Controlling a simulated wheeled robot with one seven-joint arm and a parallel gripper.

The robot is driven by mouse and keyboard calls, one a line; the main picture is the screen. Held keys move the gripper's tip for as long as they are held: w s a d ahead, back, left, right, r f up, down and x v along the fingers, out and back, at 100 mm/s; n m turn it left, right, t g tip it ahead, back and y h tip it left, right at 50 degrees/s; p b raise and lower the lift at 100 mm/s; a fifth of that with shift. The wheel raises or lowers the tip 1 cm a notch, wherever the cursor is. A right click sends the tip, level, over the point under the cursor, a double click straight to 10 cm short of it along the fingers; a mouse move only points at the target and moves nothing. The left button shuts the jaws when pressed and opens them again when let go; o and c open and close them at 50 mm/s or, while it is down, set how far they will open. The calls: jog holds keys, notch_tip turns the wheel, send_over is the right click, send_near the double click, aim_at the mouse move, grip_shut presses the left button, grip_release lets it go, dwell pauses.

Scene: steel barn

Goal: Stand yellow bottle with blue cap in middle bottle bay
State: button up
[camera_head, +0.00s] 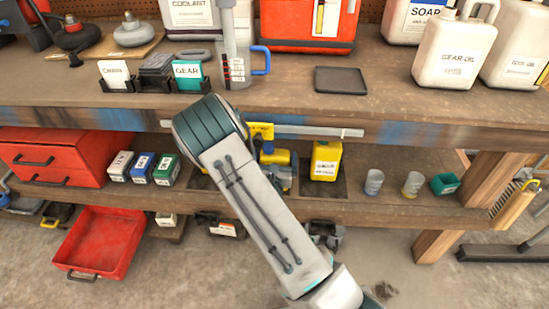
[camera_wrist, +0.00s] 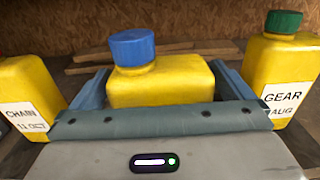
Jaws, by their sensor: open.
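The yellow bottle with the blue cap (camera_wrist: 158,85) stands upright in the wrist view, between a yellow bottle labelled CHAIN (camera_wrist: 30,95) on the left and a green-capped yellow bottle labelled GEAR (camera_wrist: 285,80) on the right. My gripper (camera_wrist: 160,82) is open, with one blue-grey finger on each side of the blue-capped bottle. Whether the fingers touch it is unclear. The bottle's lower part is hidden by my gripper.
A bar clamp (camera_head: 300,131) lies along the front of the upper bench edge, close above my arm. Small cups (camera_head: 373,182) stand right of the rack. Small labelled boxes (camera_head: 142,167) and a red toolbox (camera_head: 55,157) stand left. Planks (camera_wrist: 195,50) lie behind the bottles.

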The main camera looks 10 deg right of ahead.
jog(key=p+v, duration=0.1)
jog(key=v, duration=1.1)
jog(key=s+d+r+m+g+h, duration=0.5)
jog(key=d+r+m+g+h, duration=0.4)
jog(key=d+m, duration=0.25)
jog(key=s+d+r+m+g, duration=0.3)
jog(key=s+d+m+g, duration=0.2)
jog(key=s+m+g, duration=0.35)
jog(key=s+a+m+g+y, duration=0.2)
jog(key=s+m+g+y, duration=0.1)
jog(key=s+m+y, duration=0.1)
jog(key=a+r+m+t+y, duration=0.4)
jog(key=a+m+y, duration=0.4)
jog(key=a+y, duration=0.2)
jog(key=shift+s+a+r+t+y, duration=0.35)
jog(key=shift+s+a+r, duration=0.15)
jog(key=shift+a, duration=0.35)
jog(key=shift+f, duration=0.1)
